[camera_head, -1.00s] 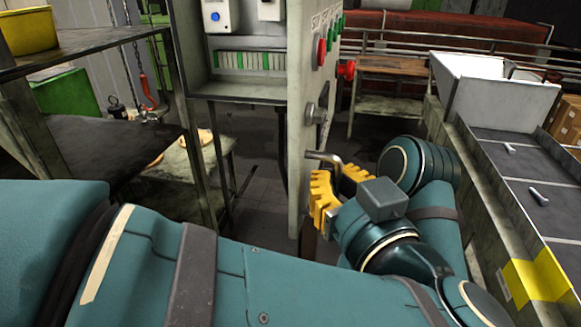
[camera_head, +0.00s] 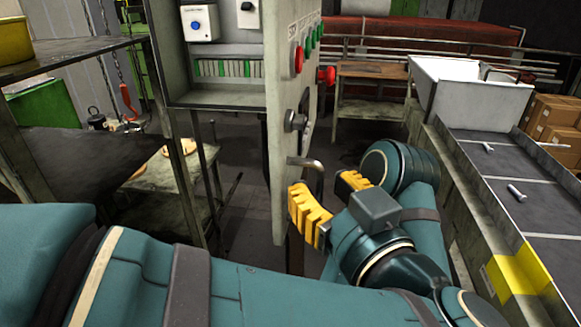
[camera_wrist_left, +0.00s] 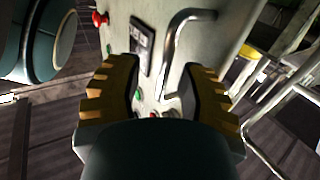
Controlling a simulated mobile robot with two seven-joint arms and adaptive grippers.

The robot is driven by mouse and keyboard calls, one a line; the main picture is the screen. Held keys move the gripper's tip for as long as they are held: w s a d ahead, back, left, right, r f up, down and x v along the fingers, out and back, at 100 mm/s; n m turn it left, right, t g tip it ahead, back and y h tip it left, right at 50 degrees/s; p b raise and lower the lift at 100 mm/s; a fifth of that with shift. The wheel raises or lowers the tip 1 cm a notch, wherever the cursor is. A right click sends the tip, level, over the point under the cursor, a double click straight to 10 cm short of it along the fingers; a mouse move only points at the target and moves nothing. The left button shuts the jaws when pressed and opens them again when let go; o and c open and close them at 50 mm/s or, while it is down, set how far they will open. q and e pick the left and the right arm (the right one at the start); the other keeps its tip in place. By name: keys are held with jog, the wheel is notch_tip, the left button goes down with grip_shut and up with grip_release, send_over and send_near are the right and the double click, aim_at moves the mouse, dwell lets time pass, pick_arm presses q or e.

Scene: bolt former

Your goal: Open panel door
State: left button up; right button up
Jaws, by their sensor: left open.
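The panel door (camera_head: 284,120) is a grey slab with coloured buttons, seen nearly edge-on in the head view. It stands swung out from the cabinet, whose inside shows at its left. A bent metal handle (camera_head: 310,164) sticks out from the door's face; it also shows in the wrist view (camera_wrist_left: 178,45). My left gripper (camera_head: 327,192) has yellow ridged fingers and is open and empty. Its fingers are close to the handle, just below it in the head view. In the wrist view (camera_wrist_left: 155,85) the door face fills the gap between the fingers. Whether a finger touches the handle I cannot tell.
The open cabinet (camera_head: 215,92) holds switches and a row of terminals. A metal shelf rack (camera_head: 85,160) stands at the left. A conveyor (camera_head: 515,192) with loose bolts and a white bin (camera_head: 470,95) lie at the right. Dark floor shows under the cabinet.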

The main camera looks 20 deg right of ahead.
pick_arm(q)
jog(key=s, duration=0.7)
jog(key=shift+d, duration=0.2)
jog(key=shift+w, duration=0.1)
